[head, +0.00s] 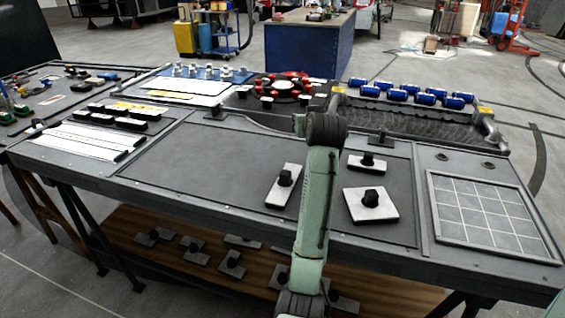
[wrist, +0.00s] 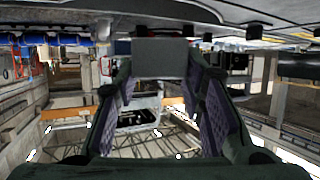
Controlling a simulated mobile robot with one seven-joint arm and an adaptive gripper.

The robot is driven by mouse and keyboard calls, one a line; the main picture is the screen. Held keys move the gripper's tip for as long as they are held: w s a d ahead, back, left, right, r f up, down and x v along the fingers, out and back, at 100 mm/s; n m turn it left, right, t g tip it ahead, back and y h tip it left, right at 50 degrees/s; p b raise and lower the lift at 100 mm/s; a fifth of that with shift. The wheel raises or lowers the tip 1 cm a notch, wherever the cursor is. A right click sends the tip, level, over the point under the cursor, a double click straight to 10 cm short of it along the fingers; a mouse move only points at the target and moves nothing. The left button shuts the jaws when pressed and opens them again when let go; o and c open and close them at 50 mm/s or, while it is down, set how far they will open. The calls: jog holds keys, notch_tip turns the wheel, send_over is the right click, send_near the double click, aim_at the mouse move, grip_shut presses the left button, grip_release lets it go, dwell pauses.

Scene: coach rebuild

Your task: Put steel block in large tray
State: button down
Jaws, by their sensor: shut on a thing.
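My gripper (wrist: 158,74) shows in the wrist view with its two purple-padded fingers on either side of a plain grey block, which I take as the steel block (wrist: 163,58). It is shut on this block at the fingertips. In the head view my own arm hides the gripper and the block. Light metal plates with black knobs (head: 279,196) (head: 385,212) (head: 356,168) lie on the dark panel of the bench. A square framed tray with a grid (head: 480,240) is at the right end of the bench. I cannot tell whether it is the large tray.
A dark bin (head: 420,126) with several blue cylinders (head: 455,102) behind it stands at the back right. Red and black round parts (head: 285,84) are at the back middle. White strips (head: 90,140) lie at the left. The dark panel's left part (head: 200,165) is clear.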

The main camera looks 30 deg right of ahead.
jog(key=f, duration=0.1)
jog(key=f+p, duration=0.1)
jog(key=f, duration=0.2)
jog(key=shift+s+d+f, duration=0.25)
jog(key=shift+s+f, duration=0.1)
jog(key=shift+f, duration=0.05)
jog(key=shift+f+p, duration=0.85)
jog(key=shift+f, duration=1.6)
jog(key=shift+f, duration=0.2)
jog(key=c, duration=1.1)
grip_release()
jog(key=shift+o, duration=0.2)
